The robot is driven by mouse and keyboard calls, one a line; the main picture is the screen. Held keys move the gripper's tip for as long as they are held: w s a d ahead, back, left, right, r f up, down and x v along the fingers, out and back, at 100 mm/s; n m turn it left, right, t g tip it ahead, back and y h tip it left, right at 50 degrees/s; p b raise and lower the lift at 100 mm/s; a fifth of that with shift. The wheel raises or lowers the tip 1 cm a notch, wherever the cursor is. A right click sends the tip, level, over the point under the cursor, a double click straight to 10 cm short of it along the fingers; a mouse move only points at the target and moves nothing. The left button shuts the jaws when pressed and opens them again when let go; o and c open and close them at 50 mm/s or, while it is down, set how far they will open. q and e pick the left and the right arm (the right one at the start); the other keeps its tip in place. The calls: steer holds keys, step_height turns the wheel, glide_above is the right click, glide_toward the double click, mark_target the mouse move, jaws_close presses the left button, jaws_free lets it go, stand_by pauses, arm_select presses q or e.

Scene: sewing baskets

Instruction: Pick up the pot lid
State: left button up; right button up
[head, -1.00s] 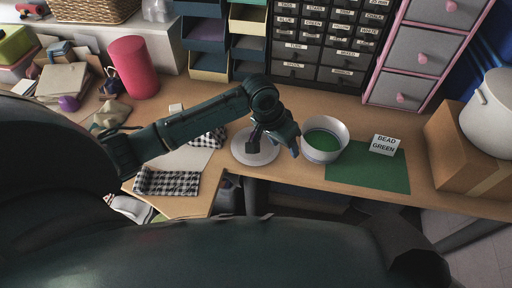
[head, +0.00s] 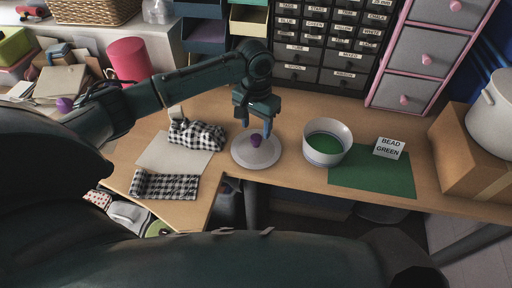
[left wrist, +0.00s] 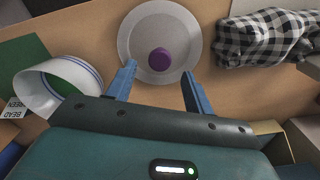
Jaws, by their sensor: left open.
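The pot lid (head: 266,155) is a pale grey disc with a purple knob (head: 256,141), lying flat on the wooden table near its front edge. It also shows in the left wrist view (left wrist: 133,43), with the knob (left wrist: 160,59) between and just beyond the finger tips. My left gripper (head: 257,130) points down over the lid, close to the knob; its blue fingers (left wrist: 159,72) are open on either side and hold nothing. Whether a finger touches the lid cannot be told. My right gripper is not in view.
A white bowl with green inside (head: 343,148) stands just right of the lid. Checkered cloths (head: 165,186) lie left. Drawer units (head: 318,60) stand behind.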

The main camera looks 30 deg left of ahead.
mark_target(256, 137)
arm_select(q)
steer(key=shift+s+f, duration=0.1)
steer(key=shift+f, duration=2.65)
steer(key=shift+c, duration=0.4)
steer(key=c, duration=0.9)
